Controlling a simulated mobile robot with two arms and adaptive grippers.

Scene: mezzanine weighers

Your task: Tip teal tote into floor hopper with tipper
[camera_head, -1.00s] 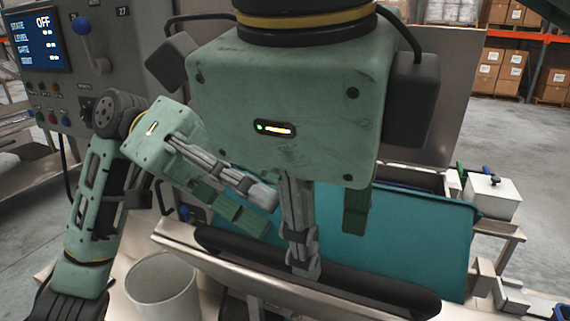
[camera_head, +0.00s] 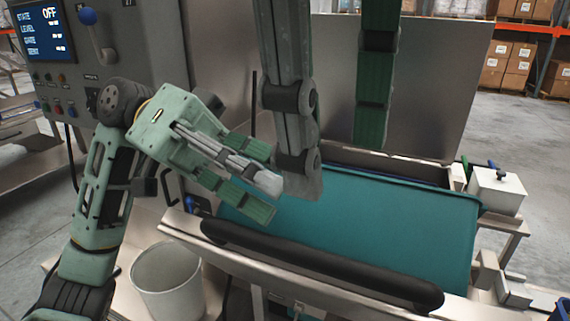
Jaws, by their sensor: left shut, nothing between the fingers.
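The teal tote (camera_head: 400,225) sits on the metal tipper (camera_head: 215,246), behind a black padded bar (camera_head: 330,267). The tote's near wall leans back. The floor hopper cannot be clearly told apart. My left gripper (camera_head: 266,194) is shut and empty, in front of the tote's left end; I cannot tell whether it touches. My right gripper (camera_head: 338,165) comes down from the top with its grey and green fingers spread apart. It is open and empty above the tote, its grey finger overlapping the tote's left rim in the picture.
A control cabinet with a screen (camera_head: 42,30) reading STATE OFF and a blue-knobbed lever (camera_head: 90,20) stands at upper left. A white bin (camera_head: 166,285) is at lower left. A white box (camera_head: 496,190) stands right of the tote.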

